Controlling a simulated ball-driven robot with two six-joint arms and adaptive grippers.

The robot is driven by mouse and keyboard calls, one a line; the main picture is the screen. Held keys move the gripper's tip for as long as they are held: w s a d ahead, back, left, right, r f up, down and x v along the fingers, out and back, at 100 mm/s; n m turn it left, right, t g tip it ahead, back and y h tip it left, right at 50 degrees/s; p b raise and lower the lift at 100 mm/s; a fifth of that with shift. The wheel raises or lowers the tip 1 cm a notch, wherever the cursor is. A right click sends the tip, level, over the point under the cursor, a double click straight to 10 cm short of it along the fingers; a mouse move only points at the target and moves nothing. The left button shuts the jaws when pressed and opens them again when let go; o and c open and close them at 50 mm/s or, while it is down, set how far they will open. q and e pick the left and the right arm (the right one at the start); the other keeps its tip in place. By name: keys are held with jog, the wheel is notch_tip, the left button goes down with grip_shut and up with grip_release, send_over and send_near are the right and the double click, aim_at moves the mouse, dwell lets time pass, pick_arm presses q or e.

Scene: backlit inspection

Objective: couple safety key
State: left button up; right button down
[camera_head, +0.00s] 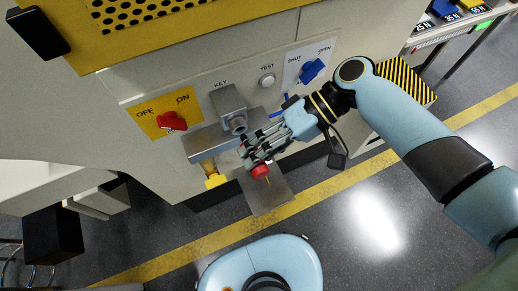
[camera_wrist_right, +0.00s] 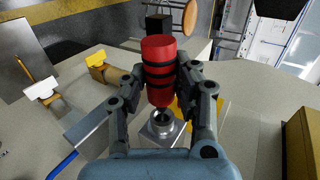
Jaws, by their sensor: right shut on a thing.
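The safety key is a red cylinder with black bands. In the head view its red end (camera_head: 261,171) shows at my right fingertips, and in the wrist view the key (camera_wrist_right: 158,62) stands between the fingers. My right gripper (camera_head: 257,158) is shut on it, also in the wrist view (camera_wrist_right: 160,85). The grey key socket (camera_head: 230,105) projects from the panel under the KEY label, up and left of the key in the head view. A round grey socket (camera_wrist_right: 160,130) shows behind the key in the wrist view. The key appears apart from it. My left gripper is not in view.
A red OFF/ON switch (camera_head: 172,121) is left of the socket. The TEST button (camera_head: 267,80) and blue SHUT/OPEN handle (camera_head: 311,70) are right. A yellow-ended part (camera_head: 214,177) hangs below a grey ledge. A metal plate (camera_head: 268,200) lies beneath the key.

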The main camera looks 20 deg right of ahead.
jog(key=shift+w, duration=0.35)
jog(key=shift+w, duration=0.5)
jog(key=shift+w+b, duration=0.1)
jog(key=shift+b, duration=0.2)
jog(key=shift+w, duration=0.75)
jog(key=c, duration=0.9)
grip_release()
jog(key=shift+c, duration=0.2)
